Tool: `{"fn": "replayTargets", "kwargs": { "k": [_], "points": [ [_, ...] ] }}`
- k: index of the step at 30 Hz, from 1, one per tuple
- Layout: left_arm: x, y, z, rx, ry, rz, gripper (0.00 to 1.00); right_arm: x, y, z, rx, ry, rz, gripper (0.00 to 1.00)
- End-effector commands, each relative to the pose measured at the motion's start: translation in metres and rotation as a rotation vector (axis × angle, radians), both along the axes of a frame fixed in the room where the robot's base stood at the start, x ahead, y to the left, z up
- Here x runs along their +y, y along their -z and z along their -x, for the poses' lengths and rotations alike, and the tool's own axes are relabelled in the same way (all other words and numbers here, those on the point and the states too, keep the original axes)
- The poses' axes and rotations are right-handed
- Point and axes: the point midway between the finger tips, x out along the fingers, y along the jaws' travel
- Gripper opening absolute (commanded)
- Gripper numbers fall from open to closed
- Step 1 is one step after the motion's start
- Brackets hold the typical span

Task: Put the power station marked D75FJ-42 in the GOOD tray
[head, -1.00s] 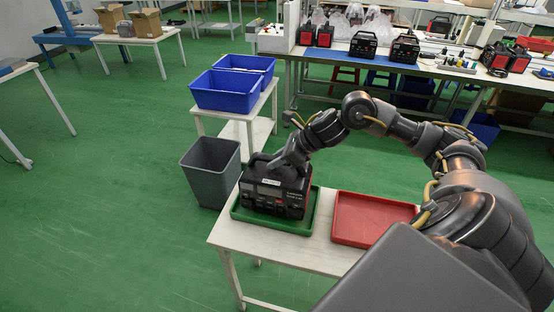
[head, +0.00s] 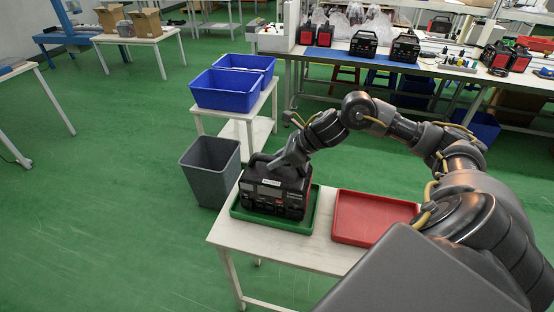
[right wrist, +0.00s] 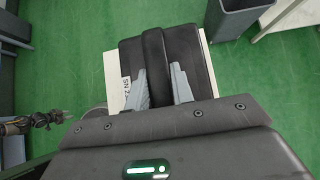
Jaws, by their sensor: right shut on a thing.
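A black power station (head: 274,190) sits in the green tray (head: 304,228) on a white table in the head view. It looks upright and within the tray's rim. A small white label shows on its top, but its marking is too small to read. My right gripper (head: 283,163) is shut on the power station's top handle. In the right wrist view the two grey fingers (right wrist: 162,85) are on either side of the black handle (right wrist: 156,50), with part of an "SN" label beside them.
An empty red tray (head: 372,219) lies right of the green one on the same table (head: 245,248). A grey bin (head: 210,171) stands on the floor to the left. Blue crates (head: 224,90) stand behind. More power stations (head: 364,44) are on the back bench.

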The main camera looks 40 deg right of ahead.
Motion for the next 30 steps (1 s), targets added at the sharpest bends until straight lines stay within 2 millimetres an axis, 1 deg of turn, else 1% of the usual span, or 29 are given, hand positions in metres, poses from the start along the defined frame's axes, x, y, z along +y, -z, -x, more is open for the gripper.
{"fn": "replayTargets", "kwargs": {
  "k": [1,21,22,28,29,30],
  "points": [
    [0.0,0.0005,0.0,0.0,0.0,0.0,0.39,0.0,-0.0049,-0.0027,-0.013,0.002,-0.003,0.0],
    [-0.0001,0.0078,-0.0003,-0.001,0.0,0.0,0.39,0.0001,0.0021,-0.0025,-0.013,0.001,-0.004,0.0],
    [-0.0001,0.0077,-0.0004,-0.001,0.0,0.0,0.39,0.0002,0.002,-0.0024,-0.012,0.001,-0.003,0.25],
    [-0.0002,0.0075,-0.0004,-0.001,0.0,0.0,0.39,0.0001,0.0039,-0.0014,-0.007,0.001,-0.002,0.51],
    [-0.0002,0.0075,-0.0004,-0.001,0.0,0.0,0.39,0.0002,0.0042,-0.0013,-0.006,0.001,-0.002,0.55],
    [-0.0001,0.0076,-0.0003,-0.001,0.0,0.0,0.39,0.0001,0.0046,-0.001,-0.006,0.001,-0.002,0.55]
  ]
}}
